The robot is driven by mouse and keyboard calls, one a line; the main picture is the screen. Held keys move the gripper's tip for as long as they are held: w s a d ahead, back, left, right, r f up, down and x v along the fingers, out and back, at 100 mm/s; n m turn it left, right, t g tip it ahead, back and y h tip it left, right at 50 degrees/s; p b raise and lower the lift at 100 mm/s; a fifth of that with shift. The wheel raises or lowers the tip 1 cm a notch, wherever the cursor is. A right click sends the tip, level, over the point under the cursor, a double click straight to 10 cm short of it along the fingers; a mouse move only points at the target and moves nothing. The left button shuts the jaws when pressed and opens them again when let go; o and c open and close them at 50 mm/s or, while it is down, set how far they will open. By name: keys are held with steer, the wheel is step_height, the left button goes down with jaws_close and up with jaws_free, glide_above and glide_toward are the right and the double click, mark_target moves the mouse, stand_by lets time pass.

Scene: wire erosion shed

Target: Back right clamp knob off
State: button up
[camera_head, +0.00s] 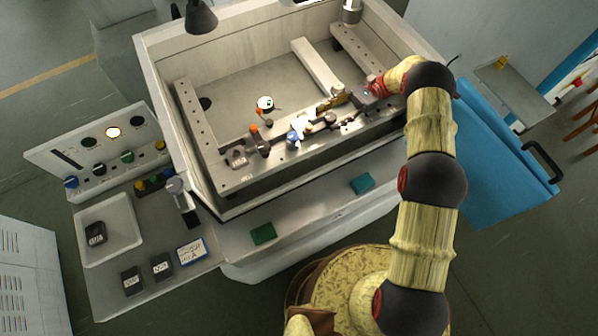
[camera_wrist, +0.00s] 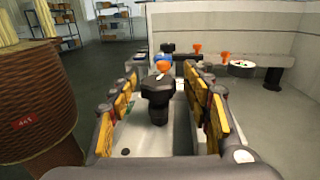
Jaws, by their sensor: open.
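My gripper (camera_wrist: 160,76) is open and reaches along the fixture rail from the right. In the wrist view a black lobed clamp knob (camera_wrist: 157,92) on a dark post stands upright between the two fingers, apart from both. An orange part (camera_wrist: 162,66) and a blue part (camera_wrist: 162,57) show just beyond it. In the head view my gripper (camera_head: 335,98) is at the right part of the fixture rail, near a black knob (camera_head: 330,118). I cannot tell from the head view whether this is the same knob.
A round dial (camera_head: 264,102) stands over the tank. An orange-topped part (camera_head: 254,128) and another black knob (camera_head: 263,148) are at the rail's left. The white workpiece (camera_head: 304,124) and blue part lie mid-rail. The tank walls enclose the fixture. A blue door (camera_head: 500,160) is at right.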

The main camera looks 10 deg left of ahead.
steer(key=shift+w+f+m+t+y+b, duration=0.15)
steer(key=shift+m+t+y+b, duration=0.3)
steer(key=shift+b, duration=3.1)
steer(key=t+b, duration=0.1)
steer(key=b, duration=0.4)
steer(key=shift+s+f+m, duration=0.1)
steer(key=shift+s+m, duration=0.1)
steer(key=shift+m, duration=0.05)
steer(key=shift+s+m+t+y+b, duration=0.1)
steer(key=shift+m+t+y+b, duration=0.3)
steer(key=shift+b, duration=0.55)
